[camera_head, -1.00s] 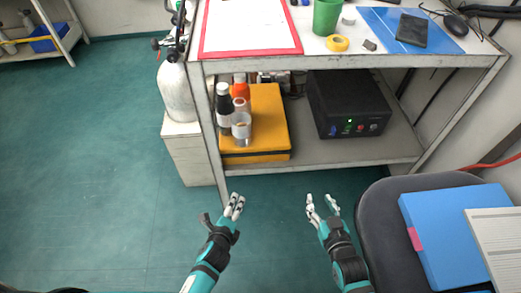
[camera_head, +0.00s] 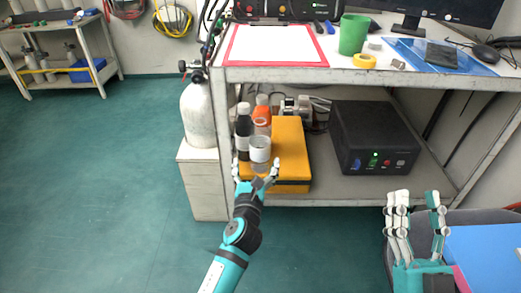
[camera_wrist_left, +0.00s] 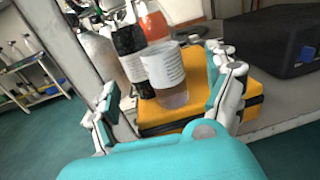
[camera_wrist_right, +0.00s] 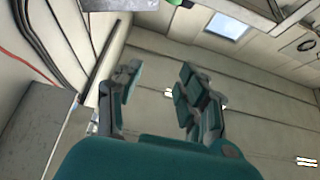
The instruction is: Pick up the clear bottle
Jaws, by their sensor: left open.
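The clear bottle (camera_head: 260,150) with a white label stands on the yellow case (camera_head: 291,145) on the lower shelf. A dark bottle (camera_head: 243,132) and an orange bottle (camera_head: 262,106) stand close beside and behind it. My left gripper (camera_head: 256,170) is open just in front of the clear bottle. In the left wrist view the clear bottle (camera_wrist_left: 165,68) shows between the spread fingers, and I see no grip on it. My right gripper (camera_head: 415,205) is open and empty at the lower right, away from the shelf; its fingers also show apart in the right wrist view (camera_wrist_right: 157,85).
A black box (camera_head: 374,138) sits right of the yellow case on the shelf. The tabletop (camera_head: 290,74) overhangs the bottles. A white gas cylinder (camera_head: 199,115) stands left of them. A chair with a blue folder (camera_head: 490,250) is at the lower right.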

